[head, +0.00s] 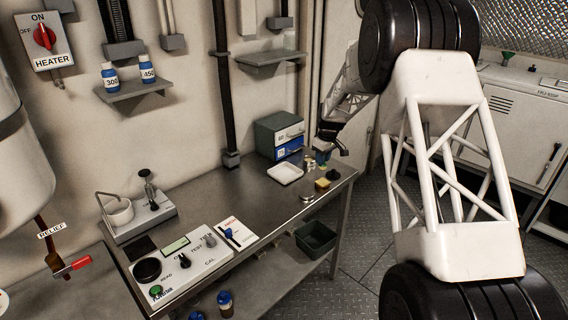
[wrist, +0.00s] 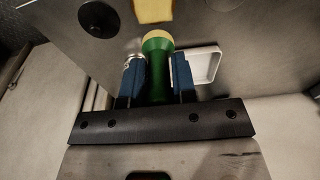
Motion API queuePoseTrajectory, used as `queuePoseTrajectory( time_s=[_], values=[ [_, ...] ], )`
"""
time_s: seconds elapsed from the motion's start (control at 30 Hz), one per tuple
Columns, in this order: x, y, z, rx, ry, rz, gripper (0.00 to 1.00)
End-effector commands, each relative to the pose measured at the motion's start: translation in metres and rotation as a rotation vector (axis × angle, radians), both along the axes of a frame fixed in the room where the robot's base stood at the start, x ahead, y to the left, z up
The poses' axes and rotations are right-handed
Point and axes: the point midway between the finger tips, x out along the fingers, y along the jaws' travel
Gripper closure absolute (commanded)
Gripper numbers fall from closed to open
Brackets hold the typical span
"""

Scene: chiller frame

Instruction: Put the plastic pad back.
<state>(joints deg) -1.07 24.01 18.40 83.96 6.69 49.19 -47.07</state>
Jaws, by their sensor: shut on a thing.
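My gripper (wrist: 156,72) is shut on a green cylinder with a pale yellow end (wrist: 157,45), held between its blue fingers; in the head view my gripper (head: 323,157) is over the far right end of the metal bench. A yellow block (head: 322,183), possibly the plastic pad, lies on the bench close to the gripper; it also shows at the top edge of the wrist view (wrist: 153,10). A white shallow tray (head: 285,174) stands left of the gripper. I cannot tell whether the held piece touches the bench.
A round black piece (head: 333,174) is beside the yellow block, with a silver disc (head: 307,198) nearer. A drawer box (head: 279,136) stands at the back. A control panel (head: 180,262) fills the near bench. A dark bin (head: 315,237) sits on the lower shelf.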

Motion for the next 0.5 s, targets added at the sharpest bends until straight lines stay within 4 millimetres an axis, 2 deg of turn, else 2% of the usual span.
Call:
queuePoseTrajectory(
  time_s=[0.27,0.5],
  values=[
    [0.003,0.039,-0.006,-0.005,0.006,-0.104,0.98],
    [0.003,0.095,-0.015,-0.01,0.012,-0.265,0.98]
  ],
)
